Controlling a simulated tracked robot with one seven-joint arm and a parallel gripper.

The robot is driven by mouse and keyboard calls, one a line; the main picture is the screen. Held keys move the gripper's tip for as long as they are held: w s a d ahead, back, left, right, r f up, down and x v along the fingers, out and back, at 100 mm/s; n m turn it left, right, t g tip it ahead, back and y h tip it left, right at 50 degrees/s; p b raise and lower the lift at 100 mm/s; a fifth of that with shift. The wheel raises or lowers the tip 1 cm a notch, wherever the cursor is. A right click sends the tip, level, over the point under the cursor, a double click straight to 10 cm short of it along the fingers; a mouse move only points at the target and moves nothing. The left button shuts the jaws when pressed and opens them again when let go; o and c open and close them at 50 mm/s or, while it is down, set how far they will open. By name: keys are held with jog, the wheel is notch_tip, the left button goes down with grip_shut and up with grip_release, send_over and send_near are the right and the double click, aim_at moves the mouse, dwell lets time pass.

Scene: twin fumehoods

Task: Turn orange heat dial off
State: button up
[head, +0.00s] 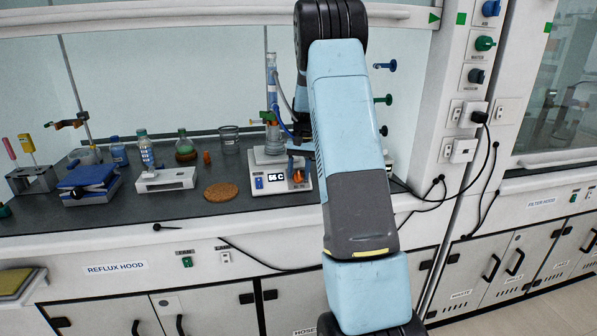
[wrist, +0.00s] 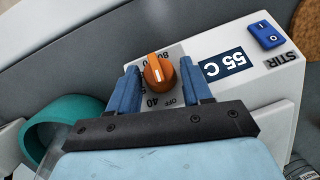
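The orange heat dial (wrist: 158,69) is on the front panel of the white hotplate (wrist: 262,85), among printed marks that include 40 and OFF. I cannot tell exactly which mark it points to. The display beside it (wrist: 222,67) reads 55 C, upside down in the wrist view. My gripper (wrist: 160,66) is open, with one blue finger on each side of the dial and a visible gap on both sides. In the head view the dial (head: 298,176) shows low on the hotplate (head: 271,187), just left of my arm, which hides most of the gripper.
A blue stir switch (wrist: 267,35) is on the same panel. Glassware with tubing (head: 271,85) stands on the hotplate. A green ring-shaped thing (wrist: 55,125) is beside my gripper.

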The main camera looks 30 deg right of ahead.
aim_at(302, 170)
jog(key=shift+o, duration=1.2)
jog(key=shift+r, duration=0.15)
jog(key=shift+w+d, duration=0.1)
jog(key=v, duration=1.3)
jog(key=shift+r, duration=0.3)
